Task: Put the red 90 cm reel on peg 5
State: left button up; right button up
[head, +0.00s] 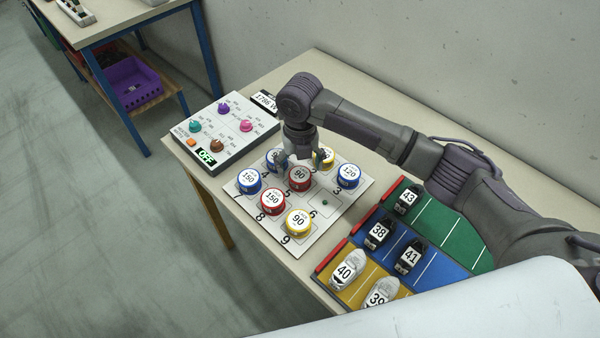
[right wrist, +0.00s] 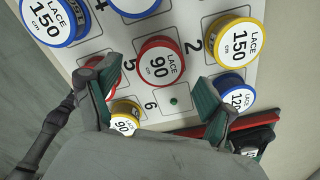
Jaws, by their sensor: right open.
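The red 90 cm reel (head: 299,178) sits label up in the middle of the white peg board (head: 330,218), at the place of peg 5. The number 5 shows beside this reel (right wrist: 162,62) in the right wrist view. My right gripper (head: 298,158) is open and empty, close above and just behind the red 90 reel in the head view. In the right wrist view its two fingers (right wrist: 155,82) are spread wide, with the reel between and beyond them. Peg 5 itself is hidden under the reel. My left gripper is not in view.
A red 150 reel (head: 272,202), a yellow 90 reel (head: 298,222), a blue 120 reel (head: 348,176), a yellow reel (head: 326,156) and blue reels surround it. Peg 6 (head: 324,202) is bare. A knob panel (head: 222,135) and shoe lanes (head: 455,228) flank the board.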

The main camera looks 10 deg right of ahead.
aim_at(300, 175)
notch_tip(300, 175, up, 9)
jog(key=shift+b, duration=0.4)
dwell(0.4)
